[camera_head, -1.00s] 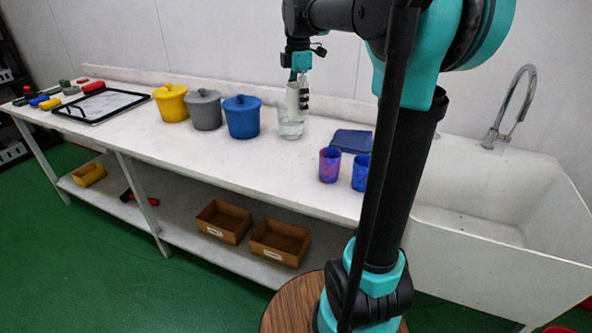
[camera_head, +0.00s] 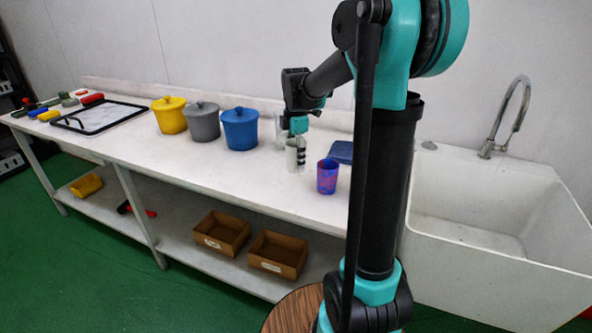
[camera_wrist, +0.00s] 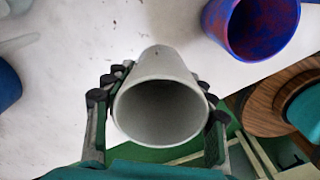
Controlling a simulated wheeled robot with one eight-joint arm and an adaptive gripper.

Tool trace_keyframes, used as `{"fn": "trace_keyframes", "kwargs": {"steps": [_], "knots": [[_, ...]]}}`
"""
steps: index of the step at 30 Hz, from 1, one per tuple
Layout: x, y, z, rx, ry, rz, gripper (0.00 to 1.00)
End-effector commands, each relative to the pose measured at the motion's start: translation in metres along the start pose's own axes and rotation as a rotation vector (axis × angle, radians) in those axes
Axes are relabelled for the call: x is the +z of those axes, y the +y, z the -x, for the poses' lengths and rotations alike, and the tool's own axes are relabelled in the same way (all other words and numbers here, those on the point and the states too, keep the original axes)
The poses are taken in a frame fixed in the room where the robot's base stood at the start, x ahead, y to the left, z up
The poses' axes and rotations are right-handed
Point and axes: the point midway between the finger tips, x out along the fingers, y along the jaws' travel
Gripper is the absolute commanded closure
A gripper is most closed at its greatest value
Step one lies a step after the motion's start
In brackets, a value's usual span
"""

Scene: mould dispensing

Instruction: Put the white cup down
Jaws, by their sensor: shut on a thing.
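The white cup (camera_head: 291,156) is in my gripper (camera_head: 298,153), over the worktable (camera_head: 210,160) near its front side. The cup also shows in the wrist view (camera_wrist: 160,112), its open mouth facing the camera. The fingers of my gripper (camera_wrist: 158,88) are shut around the cup, one on each side. In the head view the cup looks upright. I cannot tell whether its base touches the tabletop.
A red-and-blue cup (camera_head: 327,177) stands close by on the right. A clear glass (camera_head: 280,131) and a blue lidded pot (camera_head: 240,130) are behind and left. A dark blue flat object (camera_head: 341,152) lies behind right. The sink (camera_head: 480,225) is farther right.

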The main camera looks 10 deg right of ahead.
Motion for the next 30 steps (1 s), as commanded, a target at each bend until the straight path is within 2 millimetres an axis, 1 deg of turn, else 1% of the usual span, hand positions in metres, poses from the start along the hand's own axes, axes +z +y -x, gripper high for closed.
{"fn": "trace_keyframes", "kwargs": {"steps": [5, 9, 13, 26, 27, 30], "knots": [[0.000, 0.000, -0.013, 0.000, 0.000, 0.000, 0.69], [0.000, 0.001, -0.034, 0.000, 0.000, 0.000, 0.69], [0.000, 0.000, -0.048, 0.000, 0.000, 0.000, 0.69], [0.000, 0.000, -0.053, 0.000, 0.000, 0.000, 0.69], [0.000, 0.000, -0.054, 0.000, 0.000, 0.000, 0.43], [0.000, 0.000, -0.053, 0.000, 0.000, 0.000, 0.31]]}}
